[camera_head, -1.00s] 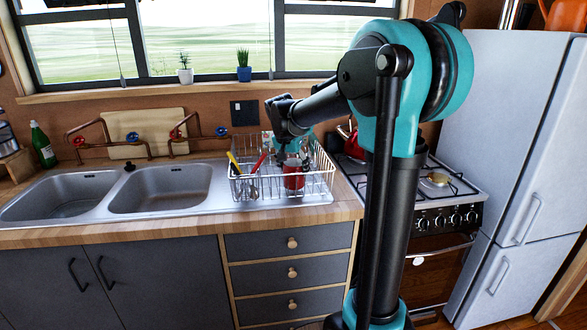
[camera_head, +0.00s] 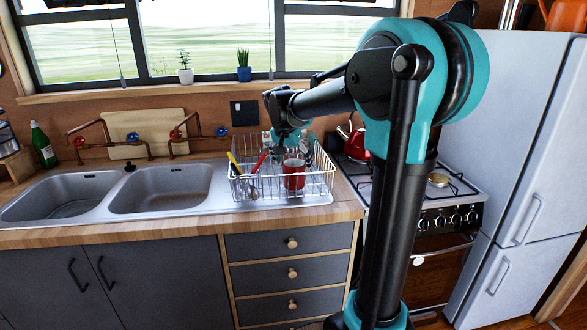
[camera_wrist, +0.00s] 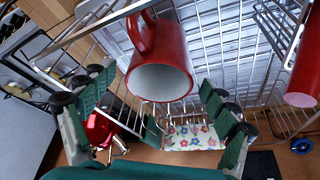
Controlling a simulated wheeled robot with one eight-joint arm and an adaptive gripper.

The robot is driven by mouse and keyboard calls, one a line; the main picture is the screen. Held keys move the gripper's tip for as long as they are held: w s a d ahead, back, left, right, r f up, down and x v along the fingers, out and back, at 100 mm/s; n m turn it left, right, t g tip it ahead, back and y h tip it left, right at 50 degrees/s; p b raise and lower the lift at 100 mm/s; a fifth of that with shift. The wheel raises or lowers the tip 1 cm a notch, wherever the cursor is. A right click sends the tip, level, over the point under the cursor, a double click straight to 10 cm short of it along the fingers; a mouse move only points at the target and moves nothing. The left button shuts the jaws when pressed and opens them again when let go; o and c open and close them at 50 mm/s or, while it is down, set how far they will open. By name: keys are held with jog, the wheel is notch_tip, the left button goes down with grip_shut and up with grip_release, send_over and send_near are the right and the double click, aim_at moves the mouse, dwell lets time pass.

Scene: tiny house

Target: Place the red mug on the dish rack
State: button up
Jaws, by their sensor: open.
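The red mug (camera_head: 293,175) sits inside the wire dish rack (camera_head: 310,196), toward its right half. In the wrist view the mug (camera_wrist: 160,62) has its pale opening facing the camera and its handle at the upper left. My gripper (camera_head: 290,142) is above and just behind the mug in the head view. In the wrist view its green fingers (camera_wrist: 157,98) are spread wide, one on each side of the mug's rim, with gaps between. The gripper is open and empty. The rack's wires (camera_wrist: 225,45) show around the mug.
A red-handled utensil (camera_head: 259,162) and a yellow one (camera_head: 235,162) stand in the rack's left part. A red kettle (camera_head: 354,140) is on the stove (camera_head: 440,190) to the right. The double sink (camera_head: 160,188) is to the left.

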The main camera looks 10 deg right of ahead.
jog(key=v, duration=0.9)
jog(key=shift+r, duration=0.15)
